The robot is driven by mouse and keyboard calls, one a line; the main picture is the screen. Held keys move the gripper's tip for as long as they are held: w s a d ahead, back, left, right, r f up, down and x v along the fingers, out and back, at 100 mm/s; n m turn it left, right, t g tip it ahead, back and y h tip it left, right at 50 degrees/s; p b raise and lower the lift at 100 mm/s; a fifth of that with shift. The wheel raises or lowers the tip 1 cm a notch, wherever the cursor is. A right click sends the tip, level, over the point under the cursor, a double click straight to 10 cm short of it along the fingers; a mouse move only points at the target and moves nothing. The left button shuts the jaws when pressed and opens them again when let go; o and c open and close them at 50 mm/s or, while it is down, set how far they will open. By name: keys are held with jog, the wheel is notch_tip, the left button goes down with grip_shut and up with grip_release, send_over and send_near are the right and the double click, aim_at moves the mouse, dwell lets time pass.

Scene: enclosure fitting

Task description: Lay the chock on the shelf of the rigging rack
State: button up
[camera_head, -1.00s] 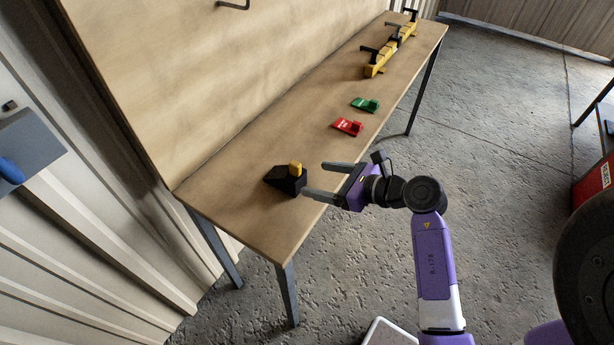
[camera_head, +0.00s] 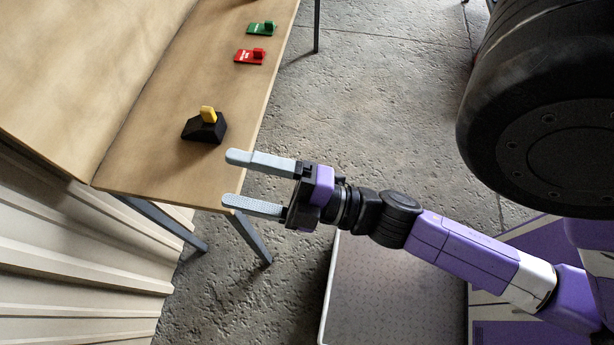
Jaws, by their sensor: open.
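The chock (camera_head: 204,128) is a black wedge with a yellow grip standing up from its top. It rests on the wooden bench top (camera_head: 208,62), near the bench's near end. My gripper (camera_head: 238,179) is open and empty. Its two long grey fingers point left, at the bench's front edge, nearer to me than the chock and apart from it. The rigging rack and its shelf cannot be made out in the current view.
A red device (camera_head: 250,56) and a green device (camera_head: 262,28) lie farther along the bench. A wooden back panel (camera_head: 80,70) rises along the bench's left side. Corrugated wall (camera_head: 75,260) stands at lower left. Concrete floor (camera_head: 370,110) is open to the right of the bench.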

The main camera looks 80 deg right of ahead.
jog(key=s+a+f+m+g, duration=0.1)
jog(key=s+f+m+g, duration=0.4)
jog(key=s+m, duration=0.5)
jog(key=f+m, duration=0.1)
jog(key=m, duration=0.3)
jog(key=shift+a+g+h, duration=0.25)
jog(key=shift+g+h, duration=0.05)
jog(key=shift+h, duration=0.1)
